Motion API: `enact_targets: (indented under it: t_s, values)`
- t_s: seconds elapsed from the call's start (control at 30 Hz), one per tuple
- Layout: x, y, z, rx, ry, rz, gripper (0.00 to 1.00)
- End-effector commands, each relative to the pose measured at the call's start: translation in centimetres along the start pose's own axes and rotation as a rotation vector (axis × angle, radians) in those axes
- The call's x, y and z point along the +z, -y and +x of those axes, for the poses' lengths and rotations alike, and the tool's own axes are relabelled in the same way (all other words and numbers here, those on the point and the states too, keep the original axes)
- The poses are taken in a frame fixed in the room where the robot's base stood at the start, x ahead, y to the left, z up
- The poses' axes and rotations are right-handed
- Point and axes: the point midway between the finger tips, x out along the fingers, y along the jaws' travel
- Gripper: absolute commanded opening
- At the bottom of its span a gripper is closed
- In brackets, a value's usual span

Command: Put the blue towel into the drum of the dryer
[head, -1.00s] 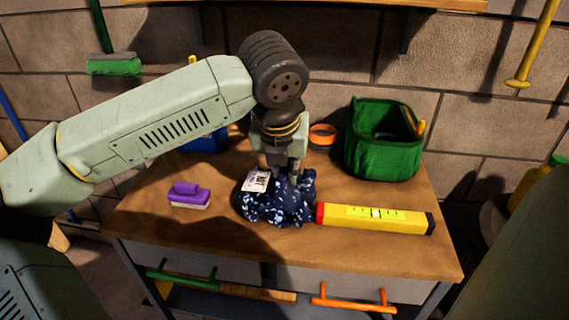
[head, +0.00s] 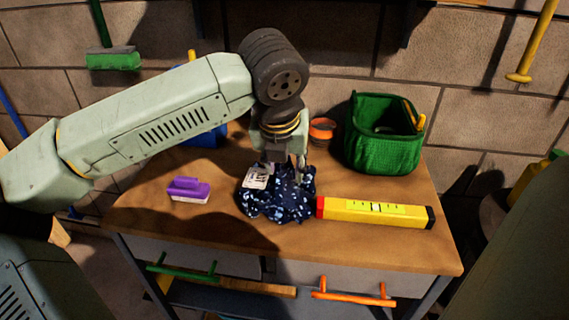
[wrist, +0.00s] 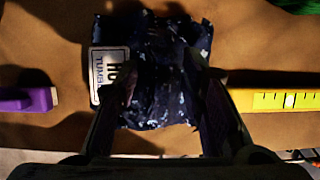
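The blue towel (head: 279,202) is a dark blue speckled crumpled heap on the wooden workbench. It has a white printed label on its upper left. It also shows in the wrist view (wrist: 155,108), with the label at its left. My gripper (head: 284,165) points down onto the top of the towel. In the wrist view my gripper (wrist: 160,68) has its two fingers spread apart, with towel fabric between them. Deep shadow hides how far the fingertips reach into the cloth. The dryer and its drum are in neither view.
On the workbench (head: 370,258), a purple brush (head: 188,190) lies left of the towel. A yellow level (head: 375,212) lies close on its right. A green basket (head: 383,140), an orange-and-black round item (head: 322,130) and a blue object (head: 207,137) stand behind.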

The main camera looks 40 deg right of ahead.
Motion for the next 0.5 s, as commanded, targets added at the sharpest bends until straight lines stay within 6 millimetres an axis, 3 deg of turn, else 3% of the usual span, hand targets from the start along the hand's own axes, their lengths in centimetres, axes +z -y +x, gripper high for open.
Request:
enact_targets:
  t_s: [0.23,0.5]
  values:
    - [0.2,0.0,-1.4,0.001,0.003,-0.001,0.36]
    - [0.2,-0.1,-7.2,0.003,0.004,-0.002,0.36]
